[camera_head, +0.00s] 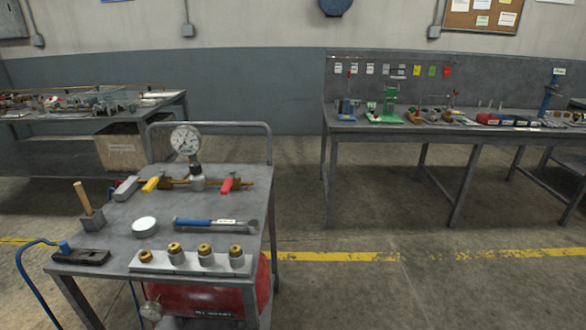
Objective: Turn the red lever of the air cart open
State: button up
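The air cart (118,236) is a grey metal-topped cart at the left front, with a red tank (200,300) under its top. A brass pipe runs along the back of its top. The red lever (230,182) sits on a brass valve at the right end of this pipe. A yellow lever (152,183) is on a valve at the left end. A round pressure gauge (186,139) stands upright between them. I cannot make out the red lever's exact angle to the pipe. My gripper is not in view.
A blue hose (22,262) hangs at the left. A workbench (440,134) stands at the back right. The floor between is clear.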

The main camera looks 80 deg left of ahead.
aim_at(228, 183)
jog(key=u, duration=3.9)
jog(key=i, duration=0.65)
jog(key=z, duration=1.25)
jog(key=i, duration=0.55)
